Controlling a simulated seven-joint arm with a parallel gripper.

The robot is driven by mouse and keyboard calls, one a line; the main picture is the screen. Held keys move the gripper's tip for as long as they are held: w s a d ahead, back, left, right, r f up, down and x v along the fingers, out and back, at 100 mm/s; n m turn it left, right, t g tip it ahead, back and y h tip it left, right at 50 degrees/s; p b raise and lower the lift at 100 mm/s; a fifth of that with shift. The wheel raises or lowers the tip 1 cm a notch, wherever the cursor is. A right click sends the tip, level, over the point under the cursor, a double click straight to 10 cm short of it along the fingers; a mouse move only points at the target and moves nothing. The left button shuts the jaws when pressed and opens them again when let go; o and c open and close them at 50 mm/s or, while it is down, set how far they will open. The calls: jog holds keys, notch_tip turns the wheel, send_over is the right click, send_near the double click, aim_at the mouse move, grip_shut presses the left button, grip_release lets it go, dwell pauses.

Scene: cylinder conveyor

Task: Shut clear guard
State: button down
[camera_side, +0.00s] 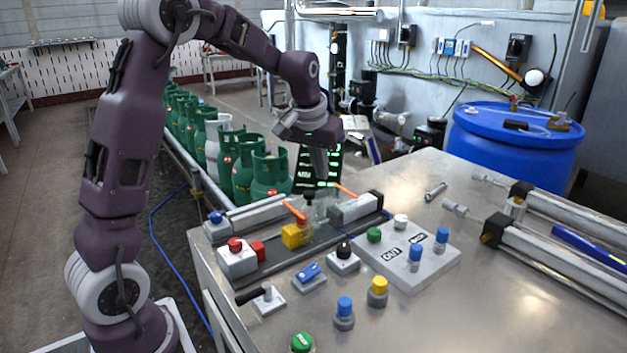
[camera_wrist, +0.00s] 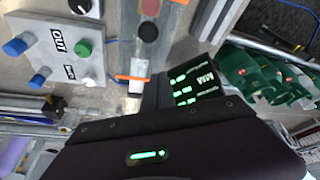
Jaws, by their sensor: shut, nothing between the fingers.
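My gripper (camera_side: 309,199) points down over the machine bed at the table's back edge, with its fingers together and empty. Two orange strips, one on the left (camera_side: 294,211) and one on the right (camera_side: 346,190), stand on either side of its tip. They look like edges of the clear guard, whose see-through pane is hard to make out. In the wrist view, an orange strip (camera_wrist: 132,79) shows just ahead of my dark gripper body, beside a small pale piece. I cannot tell whether my fingertips touch the guard, or how far open it is.
A yellow block (camera_side: 297,236) with a red top sits in front of my gripper. A grey panel (camera_side: 410,272) with coloured knobs lies to the right, and several buttons and switches in front. Green gas cylinders (camera_side: 269,177) line the conveyor behind.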

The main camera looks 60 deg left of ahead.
aim_at(317, 197)
jog(key=shift+s+d+f, duration=0.25)
jog(key=shift+s+d, duration=0.05)
jog(key=shift+s, duration=0.25)
jog(key=shift+s+d+f, duration=0.25)
jog(key=shift+s, duration=0.3)
jog(key=shift+s+d+f, duration=0.25)
jog(key=shift+s+d, duration=0.05)
jog(key=shift+s, duration=0.25)
jog(key=s, duration=1)
jog(key=shift+s, duration=0.35)
jog(key=shift+f, duration=0.1)
